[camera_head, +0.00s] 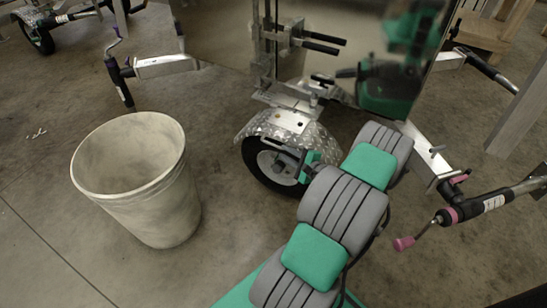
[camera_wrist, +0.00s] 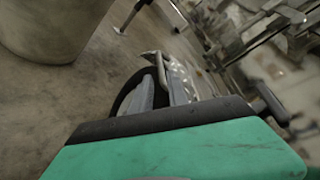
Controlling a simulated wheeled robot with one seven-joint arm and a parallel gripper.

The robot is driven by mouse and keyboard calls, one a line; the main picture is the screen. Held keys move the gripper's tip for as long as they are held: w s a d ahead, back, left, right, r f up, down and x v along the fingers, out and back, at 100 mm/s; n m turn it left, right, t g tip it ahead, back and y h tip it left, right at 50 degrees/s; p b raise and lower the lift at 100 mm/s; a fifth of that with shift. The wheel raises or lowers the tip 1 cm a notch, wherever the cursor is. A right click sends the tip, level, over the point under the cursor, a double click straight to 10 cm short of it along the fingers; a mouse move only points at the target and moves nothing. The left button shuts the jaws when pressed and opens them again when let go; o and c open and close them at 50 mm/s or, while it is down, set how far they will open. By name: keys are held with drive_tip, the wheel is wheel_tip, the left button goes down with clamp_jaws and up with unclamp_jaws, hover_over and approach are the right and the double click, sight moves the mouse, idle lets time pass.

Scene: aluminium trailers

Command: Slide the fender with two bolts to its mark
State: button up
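The fender (camera_head: 288,130) is a curved silver tread-plate cover over a black trailer wheel (camera_head: 272,168) in the middle of the head view. Two small bolt heads show on its flat top plate (camera_head: 285,119). The fender also shows in part in the wrist view (camera_wrist: 183,78), tilted and beyond my gripper. My gripper (camera_head: 305,160) is at the near right side of the wheel, just below the fender edge. In the wrist view my gripper (camera_wrist: 158,82) shows grey fingers close to the fender and tyre. Finger gap and contact are unclear. I cannot make out the mark.
A large pale bin (camera_head: 140,180) stands left of the wheel, with floor between. A shiny trailer panel rises behind the fender. A trailer bar with a pink-and-black jack handle (camera_head: 450,215) lies at right. Another trailer wheel (camera_head: 36,36) is at far left. Concrete floor is open around the bin.

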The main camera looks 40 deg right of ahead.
sight(277, 146)
drive_tip(key=b+x, duration=0.1)
drive_tip(key=x, duration=0.6)
drive_tip(key=shift+r+b, duration=0.1)
drive_tip(key=shift+b, duration=0.3)
drive_tip(key=shift+w, duration=0.3)
drive_tip(key=shift+c, duration=0.3)
clamp_jaws()
